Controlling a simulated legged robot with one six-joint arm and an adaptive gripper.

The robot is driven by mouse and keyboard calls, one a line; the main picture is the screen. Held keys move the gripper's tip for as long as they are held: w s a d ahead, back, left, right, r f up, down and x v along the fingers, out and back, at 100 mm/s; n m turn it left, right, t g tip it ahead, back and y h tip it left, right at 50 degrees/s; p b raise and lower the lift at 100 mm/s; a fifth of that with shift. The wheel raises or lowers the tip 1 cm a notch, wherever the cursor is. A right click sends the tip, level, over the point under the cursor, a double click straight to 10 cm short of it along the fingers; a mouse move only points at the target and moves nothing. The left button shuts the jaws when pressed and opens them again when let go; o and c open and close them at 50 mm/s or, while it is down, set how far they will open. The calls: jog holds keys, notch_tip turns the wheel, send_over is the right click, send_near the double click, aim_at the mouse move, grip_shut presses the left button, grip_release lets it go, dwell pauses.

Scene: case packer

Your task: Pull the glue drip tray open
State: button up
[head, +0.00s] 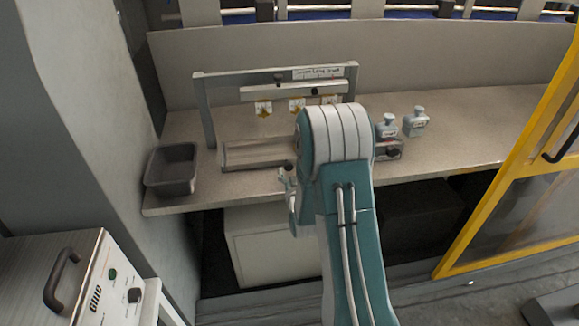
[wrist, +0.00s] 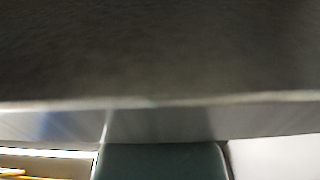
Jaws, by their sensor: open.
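A low, flat grey tray (head: 258,153), which looks like the glue drip tray, lies on the counter under a grey frame with hanging nozzle blocks. My arm hides its right part, so I cannot tell how far it is open. My gripper (head: 287,180) is at the counter's front edge, just in front of and below the tray, partly hidden by my arm. It is open, with nothing visible in it. I cannot tell if it touches anything.
A dark grey bin (head: 172,170) stands left on the counter (head: 460,125). Two pale bottles (head: 415,121) stand right of my arm. A yellow-framed door (head: 510,170) is at the right, and a control box (head: 95,285) at lower left. The counter's right part is clear.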

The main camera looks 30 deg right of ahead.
jog(key=shift+x, duration=0.95)
jog(key=shift+w+a, duration=0.15)
jog(key=shift+w, duration=0.15)
grip_shut()
